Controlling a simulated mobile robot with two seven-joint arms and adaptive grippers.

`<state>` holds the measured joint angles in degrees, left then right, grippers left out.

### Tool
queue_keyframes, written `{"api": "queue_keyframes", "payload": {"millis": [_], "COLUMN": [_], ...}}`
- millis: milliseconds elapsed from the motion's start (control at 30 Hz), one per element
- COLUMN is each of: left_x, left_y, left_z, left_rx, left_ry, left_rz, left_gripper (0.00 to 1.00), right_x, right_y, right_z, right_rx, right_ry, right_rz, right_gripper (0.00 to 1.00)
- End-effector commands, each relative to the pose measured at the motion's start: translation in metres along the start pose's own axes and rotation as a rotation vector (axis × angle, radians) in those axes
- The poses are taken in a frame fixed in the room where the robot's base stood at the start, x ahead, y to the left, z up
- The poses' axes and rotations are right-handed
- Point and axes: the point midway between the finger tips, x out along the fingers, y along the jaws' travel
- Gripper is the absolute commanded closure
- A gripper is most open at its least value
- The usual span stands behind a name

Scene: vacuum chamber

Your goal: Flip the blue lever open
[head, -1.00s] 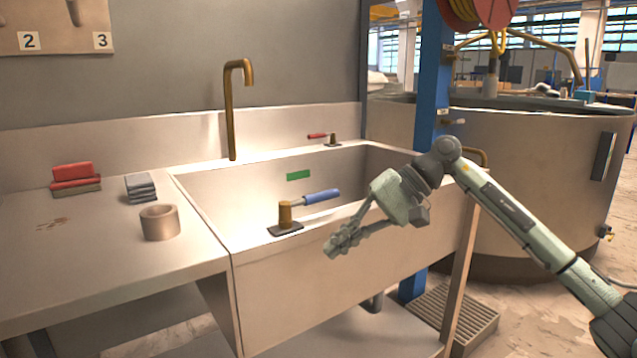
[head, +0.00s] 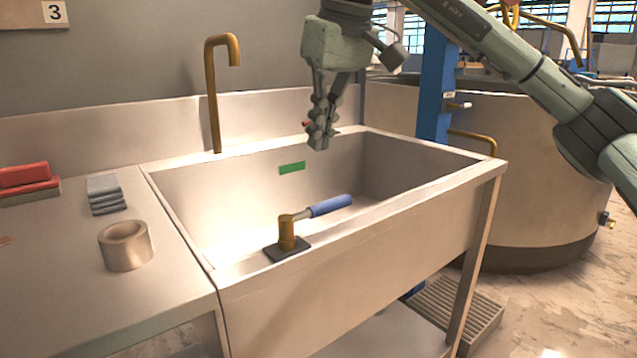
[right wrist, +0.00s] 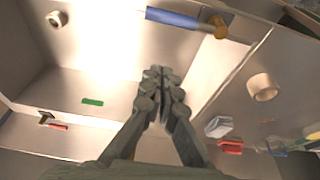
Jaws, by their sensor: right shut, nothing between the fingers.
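The blue lever (head: 331,206) has a blue grip on a brass pivot post (head: 287,234), on a dark plate at the sink's front rim. Its grip points right and slightly back, over the basin. It also shows at the top of the right wrist view (right wrist: 172,18). My right gripper (head: 319,146) is shut and empty. It hangs fingers down over the back of the basin, above and behind the lever and apart from it. Its closed fingers also show in the right wrist view (right wrist: 160,72). My left gripper is not in view.
The sink (head: 250,290) has a brass faucet (head: 213,95) behind it and a green label (head: 292,168) inside. A red-handled lever (right wrist: 56,126) sits on the far rim.

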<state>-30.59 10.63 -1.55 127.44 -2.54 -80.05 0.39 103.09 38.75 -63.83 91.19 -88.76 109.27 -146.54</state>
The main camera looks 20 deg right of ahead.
Motion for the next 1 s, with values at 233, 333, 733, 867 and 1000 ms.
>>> {"api": "queue_keyframes", "payload": {"millis": [233,333,733,867,1000], "left_x": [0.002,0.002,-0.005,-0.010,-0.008], "left_y": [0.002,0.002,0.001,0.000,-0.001], "left_z": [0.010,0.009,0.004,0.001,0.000], "left_rx": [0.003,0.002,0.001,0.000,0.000], "left_ry": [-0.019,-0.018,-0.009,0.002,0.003], "left_rz": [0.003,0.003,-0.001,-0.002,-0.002], "left_gripper": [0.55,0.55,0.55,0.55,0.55], "right_x": [0.001,0.006,0.081,0.102,0.087], "right_y": [0.000,0.000,0.000,0.000,0.001], "right_z": [0.000,0.000,0.001,0.002,0.022], "right_rx": [0.001,0.002,0.002,0.001,0.002], "right_ry": [0.000,-0.001,-0.004,0.000,0.003], "right_rz": [-0.001,-0.002,-0.003,-0.003,-0.001], "right_gripper": [1.00,1.00,1.00,1.00,1.00]}}
